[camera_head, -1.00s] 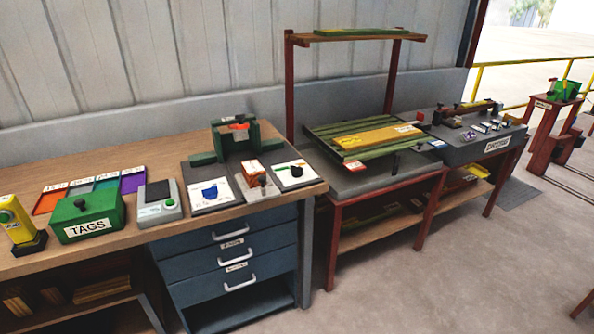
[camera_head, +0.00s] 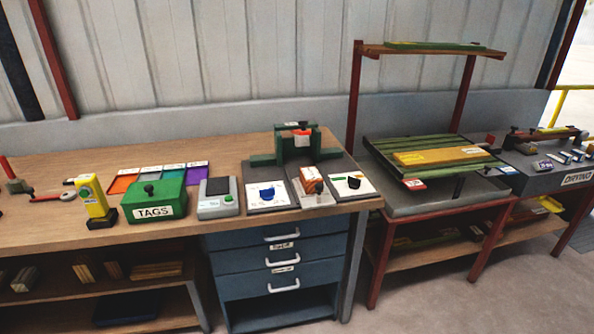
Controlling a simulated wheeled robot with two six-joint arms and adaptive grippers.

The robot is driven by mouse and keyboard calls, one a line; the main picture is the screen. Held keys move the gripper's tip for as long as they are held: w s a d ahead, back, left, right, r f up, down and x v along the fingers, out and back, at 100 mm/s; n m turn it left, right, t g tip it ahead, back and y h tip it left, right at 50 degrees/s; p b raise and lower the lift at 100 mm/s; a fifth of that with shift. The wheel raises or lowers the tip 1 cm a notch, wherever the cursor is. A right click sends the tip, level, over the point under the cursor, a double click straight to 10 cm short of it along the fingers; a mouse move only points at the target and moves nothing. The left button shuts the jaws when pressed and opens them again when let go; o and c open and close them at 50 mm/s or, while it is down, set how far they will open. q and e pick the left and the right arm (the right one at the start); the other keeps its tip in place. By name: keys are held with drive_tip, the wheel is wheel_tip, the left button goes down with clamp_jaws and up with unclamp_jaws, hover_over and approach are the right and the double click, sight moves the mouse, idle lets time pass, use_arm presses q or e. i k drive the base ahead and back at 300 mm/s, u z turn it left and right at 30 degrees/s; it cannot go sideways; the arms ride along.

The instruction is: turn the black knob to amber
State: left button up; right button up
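The black knob (camera_head: 354,182) sits on a white dial plate (camera_head: 340,188) at the right end of the wooden workbench. Coloured marks show around it, a green one at its left; they are too small to read, and I cannot tell which mark the knob points to. A similar blue knob (camera_head: 267,192) sits on another white plate to its left. A small orange-brown block with a dark knob (camera_head: 311,180) stands between the two plates. Neither of my grippers is in view.
A green frame (camera_head: 295,146) stands behind the dials. Blue drawers (camera_head: 275,255) are below. A red-framed table (camera_head: 430,195) stands to the right; the floor in front is clear.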

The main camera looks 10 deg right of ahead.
sight(355, 183)
drive_tip(key=k, duration=0.6)
drive_tip(key=z, duration=0.65)
drive_tip(key=i, duration=0.55)
drive_tip(key=z, duration=1.05)
drive_tip(key=i, duration=1.15)
drive_tip(key=u, duration=0.05)
